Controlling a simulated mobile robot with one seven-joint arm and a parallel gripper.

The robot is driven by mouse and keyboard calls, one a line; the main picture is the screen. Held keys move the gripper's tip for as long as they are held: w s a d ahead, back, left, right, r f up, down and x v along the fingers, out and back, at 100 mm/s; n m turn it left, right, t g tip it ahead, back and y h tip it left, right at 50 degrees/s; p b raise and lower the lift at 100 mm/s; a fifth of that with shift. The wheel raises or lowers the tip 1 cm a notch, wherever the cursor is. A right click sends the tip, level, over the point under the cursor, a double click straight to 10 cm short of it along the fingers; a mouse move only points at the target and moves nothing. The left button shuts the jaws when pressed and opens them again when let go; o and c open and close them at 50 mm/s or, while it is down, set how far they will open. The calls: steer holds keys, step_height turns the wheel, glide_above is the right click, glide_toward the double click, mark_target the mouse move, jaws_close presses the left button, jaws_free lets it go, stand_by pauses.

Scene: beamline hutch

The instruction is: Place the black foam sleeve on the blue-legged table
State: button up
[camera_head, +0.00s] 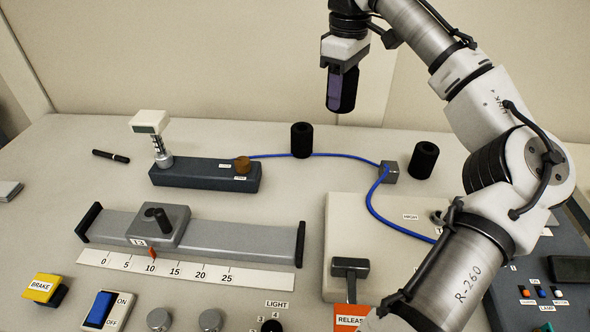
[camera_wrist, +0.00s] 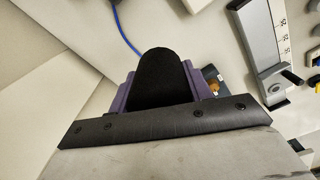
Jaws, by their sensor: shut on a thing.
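My gripper (camera_head: 340,88) is raised above the back of the pale worktop (camera_head: 70,170). It is shut on a black foam sleeve (camera_head: 349,92), which hangs upright, clear of the surface. In the wrist view the sleeve (camera_wrist: 160,78) fills the space between the two purple finger pads of my gripper (camera_wrist: 158,85). Two similar black sleeves, one left (camera_head: 301,140) and one right (camera_head: 424,160), stand upright on the worktop below. No blue table legs show in either view.
A blue cable (camera_head: 340,156) runs from a dark block (camera_head: 205,174) to a small grey box (camera_head: 389,172) and onward. A grey rail (camera_head: 240,240) with a scale, a pale raised panel (camera_head: 350,220) and several switches occupy the front. The back left worktop is mostly clear.

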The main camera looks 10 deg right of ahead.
step_height(320, 180, down, 20)
steer(key=shift+r+b, duration=0.1)
steer(key=shift+b, duration=0.3)
steer(key=o, duration=0.9)
steer(key=shift+o, duration=0.2)
step_height(320, 180, up, 12)
